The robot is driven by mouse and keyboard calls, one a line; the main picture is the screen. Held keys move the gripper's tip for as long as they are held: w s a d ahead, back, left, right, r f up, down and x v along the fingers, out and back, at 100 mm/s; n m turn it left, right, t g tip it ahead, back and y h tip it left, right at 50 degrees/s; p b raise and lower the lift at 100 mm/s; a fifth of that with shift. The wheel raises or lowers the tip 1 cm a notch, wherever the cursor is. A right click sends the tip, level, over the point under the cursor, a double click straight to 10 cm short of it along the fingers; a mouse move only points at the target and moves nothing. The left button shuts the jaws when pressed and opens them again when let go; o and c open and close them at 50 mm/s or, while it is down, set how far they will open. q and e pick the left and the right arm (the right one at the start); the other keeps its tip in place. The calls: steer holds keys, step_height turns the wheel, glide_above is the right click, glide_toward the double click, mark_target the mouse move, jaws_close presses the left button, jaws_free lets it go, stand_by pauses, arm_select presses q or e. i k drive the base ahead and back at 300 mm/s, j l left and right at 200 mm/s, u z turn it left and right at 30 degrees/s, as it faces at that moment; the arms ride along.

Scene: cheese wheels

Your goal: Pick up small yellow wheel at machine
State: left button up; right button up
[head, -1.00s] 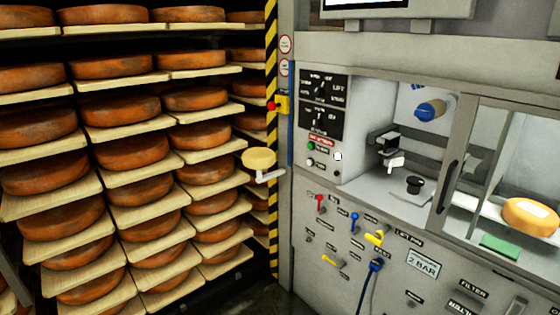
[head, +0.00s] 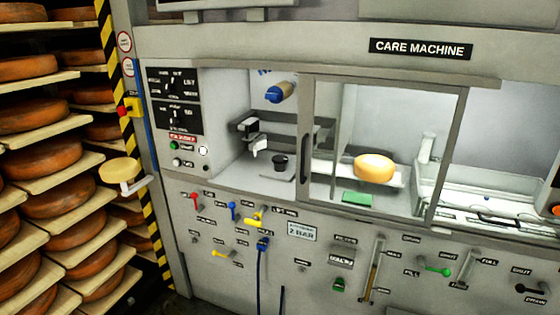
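A small pale yellow wheel (head: 120,170) sits on a white bracket at the left side of the machine, by the striped post. A brighter yellow-orange wheel (head: 374,168) is inside the care machine (head: 345,50), behind a framed clear panel (head: 400,115), on a light shelf. I cannot tell from the picture which of the two the task names. Neither of my grippers shows in the head view.
Racks of large brown wheels on boards (head: 50,155) fill the left. A black-and-yellow striped post (head: 150,225) stands between racks and machine. A green block (head: 357,198) lies inside the machine. Levers, labels and a blue hose (head: 260,275) cover its front.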

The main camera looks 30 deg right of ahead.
mark_target(119, 170)
steer(key=i+j+z, duration=0.1)
steer(key=z, duration=0.4)
steer(key=i+j+z, duration=0.1)
steer(key=z, duration=0.4)
steer(key=i+j+z, duration=0.2)
steer(key=j, duration=0.35)
steer(key=i+j+z, duration=0.2)
steer(key=j, duration=0.35)
steer(key=j+z, duration=0.2)
steer(key=j, duration=0.4)
steer(key=i+j+z, duration=0.15)
steer(key=j, duration=0.45)
steer(key=i+j, duration=0.1)
steer(key=j, duration=1.2)
